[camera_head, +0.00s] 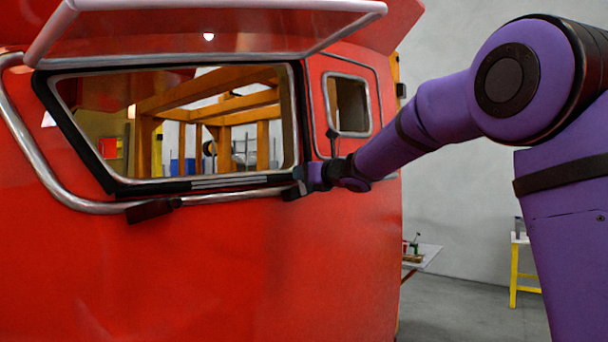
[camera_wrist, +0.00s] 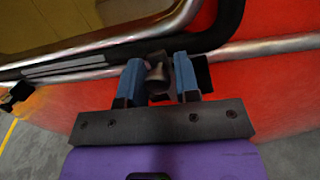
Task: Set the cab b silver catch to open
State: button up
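The red train cab (camera_head: 250,255) has a raised window pane (camera_head: 210,40) propped open above its large window opening. A small grey metallic knob, which looks like the catch (camera_wrist: 158,74), sits at the lower window frame in the wrist view. My gripper (camera_head: 300,183) is at the lower right corner of the window in the head view. In the wrist view my gripper's blue fingers (camera_wrist: 159,80) stand one on each side of the knob. I cannot tell whether they press on it. In the head view my gripper hides the catch.
A dark block (camera_head: 150,210) is fixed under the window's lower left edge. A silver rail (camera_head: 50,180) curves around the window. A small side window (camera_head: 348,105) lies right of my gripper. A table (camera_head: 425,257) stands behind the cab.

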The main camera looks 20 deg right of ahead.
jog(key=shift+m, duration=0.3)
jog(key=shift+c, duration=0.2)
jog(key=w+d+f+m+t+h, duration=0.1)
jog(key=d+f+m+h, duration=0.2)
jog(key=m, duration=1.6)
jog(key=shift+w+d+f+m+t+h, duration=0.2)
jog(key=shift+w+d+m+t+h, duration=0.15)
jog(key=shift+d, duration=0.85)
jog(key=shift+s, duration=0.1)
jog(key=o, duration=0.8)
jog(key=shift+f, duration=0.1)
jog(key=shift+d, duration=0.1)
jog(key=v, duration=1)
jog(key=shift+s, duration=0.35)
